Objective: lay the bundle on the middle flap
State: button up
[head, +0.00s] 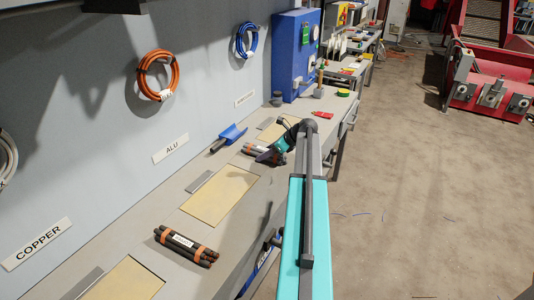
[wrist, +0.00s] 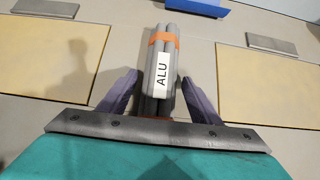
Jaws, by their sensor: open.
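The bundle (wrist: 165,62) is several grey rods with an orange band and a white ALU label. It lies on the bench between the middle flap (head: 220,190) and the far flap (head: 280,129). My gripper (wrist: 163,75) is open, one finger on each side of the bundle, with gaps showing. In the head view my gripper (head: 273,155) partly hides the bundle (head: 257,151). The middle flap is a bare beige panel; it also shows at the left of the wrist view (wrist: 50,60).
A second bundle (head: 185,245) with orange bands lies between the middle flap and a near flap (head: 130,280). A blue scoop (head: 233,134) lies near the wall. A blue cabinet (head: 296,55) stands farther along the bench. Floor at right is mostly clear.

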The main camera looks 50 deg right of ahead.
aim_at(285, 156)
jog(key=b+v, duration=0.1)
jog(key=v, duration=1.1)
jog(key=shift+r, duration=0.1)
jog(key=shift+o, duration=0.4)
jog(key=shift+n, duration=0.3)
